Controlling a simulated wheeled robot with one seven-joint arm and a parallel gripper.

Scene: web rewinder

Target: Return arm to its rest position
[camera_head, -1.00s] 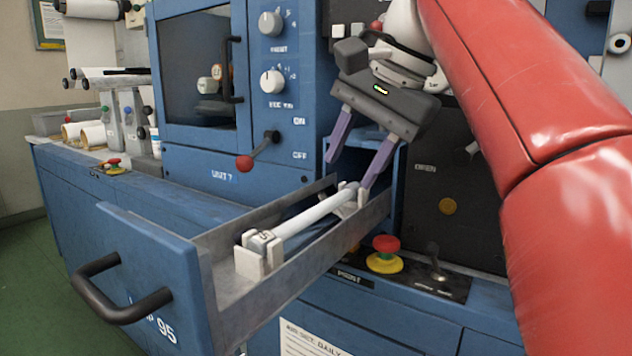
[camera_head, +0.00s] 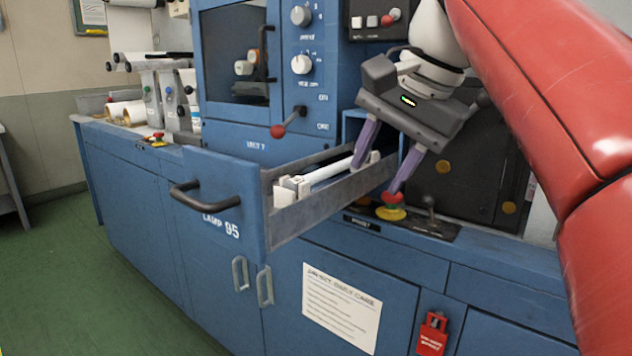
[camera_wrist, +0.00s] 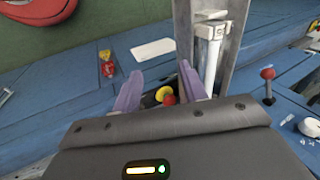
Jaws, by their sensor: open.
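My gripper (camera_head: 381,171) is open and empty, its two purple fingers pointing down. In the head view it hangs at the right side of the pulled-out drawer, one finger over the drawer's side wall and the other near the red mushroom button (camera_head: 392,198). The red arm runs from it to the upper right. In the wrist view the gripper (camera_wrist: 160,92) shows spread fingers, with the red button on its yellow base (camera_wrist: 166,96) between them farther off. A white tube (camera_head: 328,171) lies in holders inside the drawer (camera_head: 318,214); the tube also shows in the wrist view (camera_wrist: 207,58).
The open drawer juts from the blue cabinet, with a black handle (camera_head: 205,200). A red-knobbed lever (camera_head: 278,131) and a toggle switch (camera_head: 430,205) stand close by. A red lockout tag (camera_head: 432,334) hangs on the cabinet front. Green floor at left is clear.

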